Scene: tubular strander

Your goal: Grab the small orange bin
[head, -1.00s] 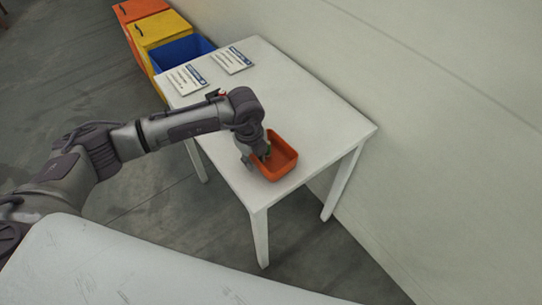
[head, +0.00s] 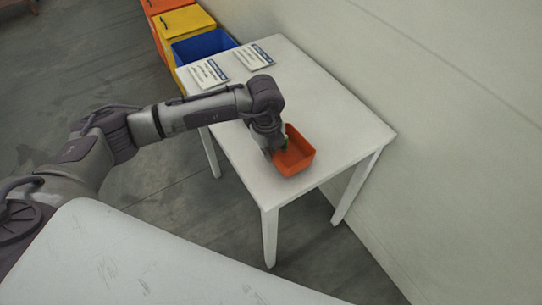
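The small orange bin (head: 304,164) is an open, empty-looking rectangular tray near the front right part of the white table (head: 335,124). My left gripper (head: 277,152) points down at the bin's left wall. A green fingertip pad shows inside the bin, and the other finger is outside the wall, close against it. The gripper looks shut on this wall, though the contact is partly hidden by the gripper itself. The bin appears level and at the tabletop; I cannot make out any gap below it. My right gripper is not in view.
Two printed sheets (head: 253,57) lie at the table's far end. Orange (head: 163,5), yellow (head: 184,23) and blue (head: 200,46) large bins stand beyond it. A pale wall (head: 450,110) runs close along the table's right side. The tabletop right of the bin is clear.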

